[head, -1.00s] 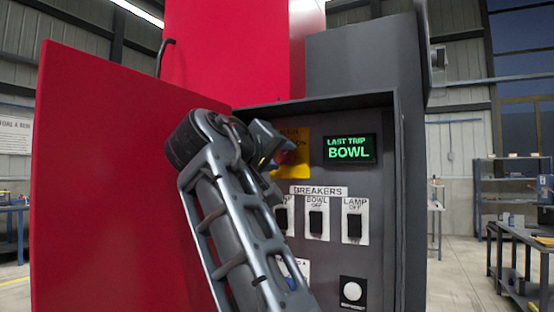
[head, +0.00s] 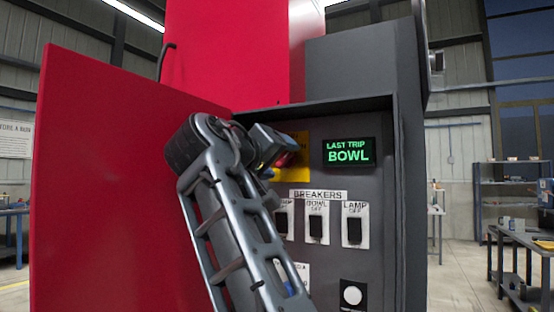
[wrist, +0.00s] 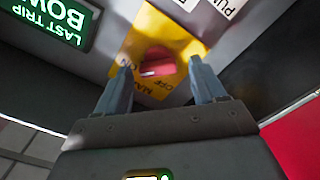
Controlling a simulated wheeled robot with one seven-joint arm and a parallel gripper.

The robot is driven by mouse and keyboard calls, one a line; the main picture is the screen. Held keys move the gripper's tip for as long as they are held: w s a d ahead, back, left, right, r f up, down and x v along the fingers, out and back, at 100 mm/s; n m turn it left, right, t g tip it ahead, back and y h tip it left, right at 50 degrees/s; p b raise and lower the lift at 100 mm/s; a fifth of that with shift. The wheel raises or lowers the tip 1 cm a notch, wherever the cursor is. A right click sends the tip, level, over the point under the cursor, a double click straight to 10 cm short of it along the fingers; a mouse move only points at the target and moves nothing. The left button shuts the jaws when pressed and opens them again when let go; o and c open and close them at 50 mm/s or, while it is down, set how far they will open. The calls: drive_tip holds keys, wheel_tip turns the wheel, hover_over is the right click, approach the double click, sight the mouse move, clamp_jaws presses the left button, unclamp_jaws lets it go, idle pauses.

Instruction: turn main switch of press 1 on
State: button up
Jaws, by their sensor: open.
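The main switch is a red rotary knob on a yellow plate, inside the open cabinet. In the wrist view the red knob (wrist: 157,62) sits between my fingertips, with ON and OFF lettering on the yellow plate (wrist: 180,42) around it. I cannot tell which mark the knob points to. My gripper (wrist: 160,66) is open, a finger to each side of the knob, with visible gaps; whether the tips reach its depth is unclear. In the head view my gripper partly hides the knob (head: 284,159) and plate (head: 303,165).
A green-lit display (head: 349,151) reads LAST TRIP BOWL. Breakers below include BOWL (head: 318,222) and LAMP (head: 355,225), labelled OFF; another is partly covered by my arm. A white round button (head: 352,294) is lower down. The open red door (head: 100,190) stands close left of my arm.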

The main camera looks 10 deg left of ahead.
drive_tip(key=shift+s, duration=0.1)
drive_tip(key=b+v, duration=0.1)
drive_tip(key=v, duration=0.6)
drive_tip(key=shift+s+b, duration=0.25)
drive_tip(key=shift+b, duration=0.1)
drive_tip(key=shift+a, duration=0.1)
